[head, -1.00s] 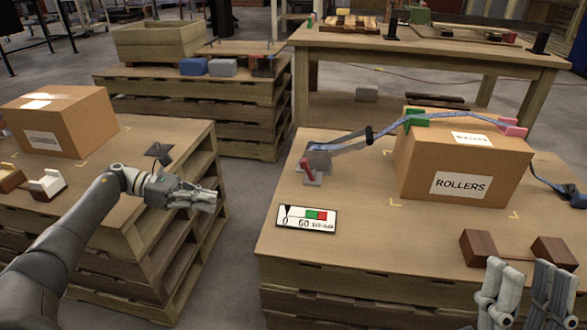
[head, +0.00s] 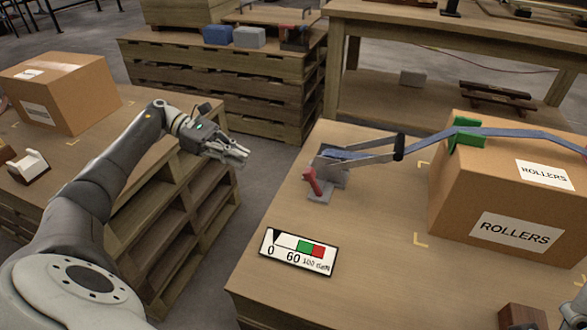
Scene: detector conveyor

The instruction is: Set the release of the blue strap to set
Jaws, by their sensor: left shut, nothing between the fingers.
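The blue strap (head: 520,134) runs over the ROLLERS carton (head: 509,205) and down to a metal ratchet (head: 340,165) on the right pallet table. The ratchet's long handle with a black grip (head: 399,147) points right and slightly up. A small red lever (head: 312,181), the release, sticks up at the ratchet's near left side. My left gripper (head: 240,155) is shut and empty, over the gap between the two pallet tables, left of the red lever and apart from it. My right gripper is out of view.
A tension gauge card (head: 298,252) lies in front of the ratchet. A green corner protector (head: 466,134) sits on the carton edge. Another carton (head: 62,92) stands on the left pallet table. A brown wooden block (head: 523,319) is at the bottom right. The table between gauge and carton is clear.

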